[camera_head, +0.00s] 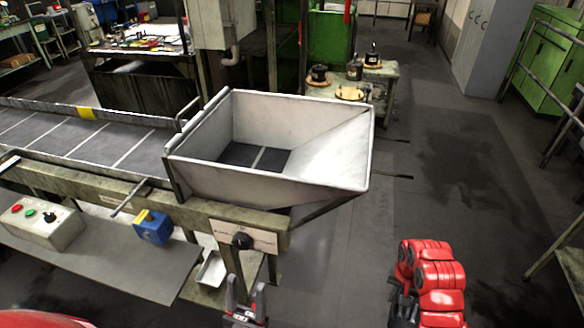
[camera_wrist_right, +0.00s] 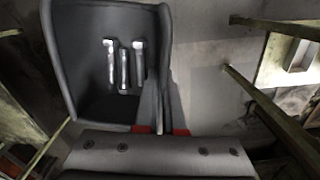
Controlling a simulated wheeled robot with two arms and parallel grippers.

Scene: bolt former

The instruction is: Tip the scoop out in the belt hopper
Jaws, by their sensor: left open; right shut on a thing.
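The belt hopper (camera_head: 320,172) is a pale grey, open-topped bin over the end of the conveyor in the head view. Its bottom opening shows dark belt with one light stripe, and I see no bolts in it. My left gripper (camera_head: 246,302) is open and empty, low in the picture in front of the hopper. My right gripper (camera_wrist_right: 160,126) is shut on the dark grey scoop (camera_wrist_right: 88,30) in the right wrist view. Several bolts (camera_wrist_right: 123,68) lie side by side in the scoop. In the head view my right arm is at lower right; I cannot make out the scoop there.
The conveyor belt (camera_head: 80,138) runs left from the hopper. A control box (camera_head: 42,226) with buttons and a blue box (camera_head: 152,227) sit on the front shelf (camera_head: 110,262). A knob panel (camera_head: 243,238) is below the hopper. Floor right of the hopper is clear.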

